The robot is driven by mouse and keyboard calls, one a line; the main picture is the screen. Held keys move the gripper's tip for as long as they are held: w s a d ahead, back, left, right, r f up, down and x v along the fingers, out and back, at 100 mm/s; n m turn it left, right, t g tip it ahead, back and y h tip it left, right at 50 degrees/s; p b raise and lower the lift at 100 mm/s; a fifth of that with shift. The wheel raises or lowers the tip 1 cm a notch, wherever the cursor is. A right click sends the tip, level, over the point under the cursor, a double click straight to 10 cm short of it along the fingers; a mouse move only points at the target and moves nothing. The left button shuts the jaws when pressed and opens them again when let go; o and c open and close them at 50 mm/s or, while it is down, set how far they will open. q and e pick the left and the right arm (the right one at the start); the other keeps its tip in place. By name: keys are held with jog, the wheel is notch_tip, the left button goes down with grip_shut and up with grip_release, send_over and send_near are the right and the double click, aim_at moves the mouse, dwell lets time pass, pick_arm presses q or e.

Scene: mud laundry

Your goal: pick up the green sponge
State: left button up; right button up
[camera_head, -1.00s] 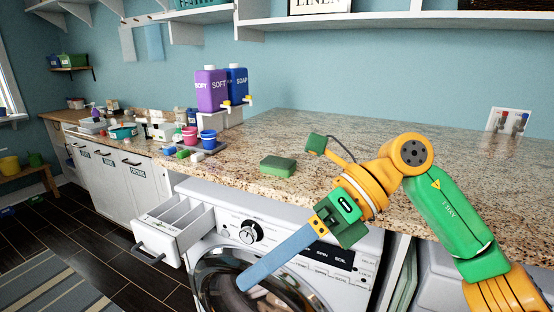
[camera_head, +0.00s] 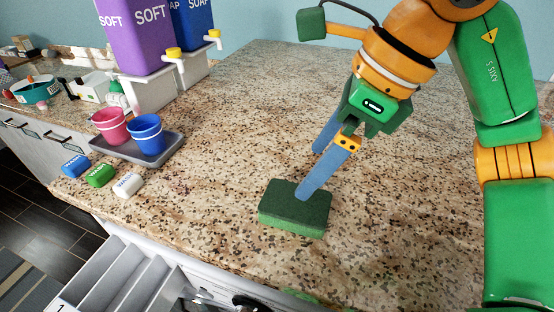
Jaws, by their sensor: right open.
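The green sponge (camera_head: 290,213) lies flat on the speckled stone counter near its front edge. Its top is dark green and its side is brighter green. My right gripper (camera_head: 312,172) is open, with two blue fingers pointing down toward the sponge. The nearer finger's tip overlaps the sponge's right part in the picture; the other finger's tip shows behind the sponge. I cannot tell whether either finger touches it. Nothing is between the fingers. My left gripper is not in view.
Left of the sponge, a grey tray (camera_head: 172,157) holds a pink cup (camera_head: 110,126) and a blue cup (camera_head: 146,134). Several small labelled blocks (camera_head: 100,175) lie before it. Purple (camera_head: 139,35) and blue dispensers stand behind. An open drawer (camera_head: 130,278) juts out below. The counter right of the sponge is clear.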

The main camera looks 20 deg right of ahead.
aim_at(299, 201)
jog(key=shift+w+a+f, duration=0.1)
jog(key=shift+a+f, duration=0.05)
jog(key=shift+f, duration=0.25)
jog(key=s+f, duration=0.1)
jog(key=s+a+f, duration=0.1)
jog(key=s+f, duration=0.1)
jog(key=shift+a+f+p, duration=0.1)
jog(key=shift+a+p, duration=0.25)
jog(key=shift+w+a+f, duration=0.25)
jog(key=shift+w+f, duration=0.3)
jog(key=shift+f, duration=0.35)
jog(key=shift+w+f, duration=0.1)
jog(key=shift+w, duration=0.3)
jog(key=shift+s, duration=0.35)
jog(key=c, duration=1.1)
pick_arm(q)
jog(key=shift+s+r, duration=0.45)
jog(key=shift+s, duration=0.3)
pick_arm(e)
jog(key=shift+w, duration=0.1)
jog(key=shift+c, duration=0.3)
jog(key=shift+w, duration=0.1)
